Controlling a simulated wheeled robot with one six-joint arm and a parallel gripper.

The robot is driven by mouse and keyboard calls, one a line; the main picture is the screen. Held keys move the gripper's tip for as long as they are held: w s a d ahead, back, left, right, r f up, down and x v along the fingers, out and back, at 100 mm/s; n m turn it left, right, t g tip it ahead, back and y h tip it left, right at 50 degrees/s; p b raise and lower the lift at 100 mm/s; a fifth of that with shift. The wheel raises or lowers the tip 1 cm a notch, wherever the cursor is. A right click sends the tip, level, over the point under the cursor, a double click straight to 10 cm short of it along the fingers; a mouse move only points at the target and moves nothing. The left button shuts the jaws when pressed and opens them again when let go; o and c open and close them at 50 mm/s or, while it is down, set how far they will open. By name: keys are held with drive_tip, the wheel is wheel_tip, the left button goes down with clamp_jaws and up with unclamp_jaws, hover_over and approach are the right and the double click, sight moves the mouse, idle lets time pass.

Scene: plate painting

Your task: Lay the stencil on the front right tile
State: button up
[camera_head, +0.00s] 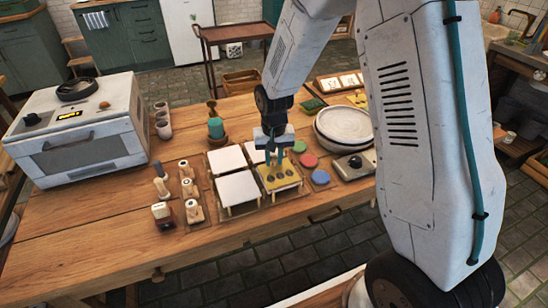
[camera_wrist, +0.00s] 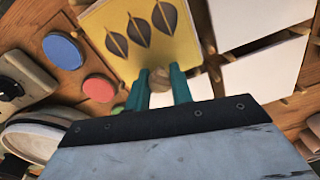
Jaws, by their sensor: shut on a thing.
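The stencil (camera_head: 279,177) is a yellow sheet with three dark leaf shapes. It covers the front right place in the two-by-two group of white tiles, so the tile beneath is hidden. I cannot tell whether it touches that tile. My gripper (camera_head: 274,155) points down at the stencil's back edge. In the wrist view the stencil (camera_wrist: 150,35) lies just beyond my gripper (camera_wrist: 166,84), whose teal fingers are shut on its small wooden knob (camera_wrist: 161,78). The front left tile (camera_head: 238,188) and back left tile (camera_head: 228,159) are bare.
Coloured discs, a blue one (camera_head: 320,177) and a red one (camera_head: 309,160), lie right of the stencil. Beyond stand a grey basin (camera_head: 344,125) and a knobbed box (camera_head: 354,165). Wooden-handled stamps (camera_head: 194,212) stand left of the tiles. An oven (camera_head: 80,130) fills the table's left end.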

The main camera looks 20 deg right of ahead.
drive_tip(key=shift+f, duration=0.15)
drive_tip(key=o, duration=0.9)
drive_tip(key=shift+o, duration=0.2)
wheel_tip(320, 180, up, 12)
drive_tip(key=r, duration=0.1)
drive_tip(key=s+d+r, duration=0.1)
drive_tip(key=s+r, duration=0.6)
drive_tip(key=s, duration=0.1)
drive_tip(key=s+d+r+n, duration=0.1)
drive_tip(key=s+r, duration=0.2)
drive_tip(key=s, duration=0.8)
drive_tip(key=s+d+r+n+t, duration=0.1)
drive_tip(key=s+r, duration=0.2)
drive_tip(key=s, duration=0.8)
drive_tip(key=shift+r+n, duration=0.2)
drive_tip(key=shift+n, duration=0.1)
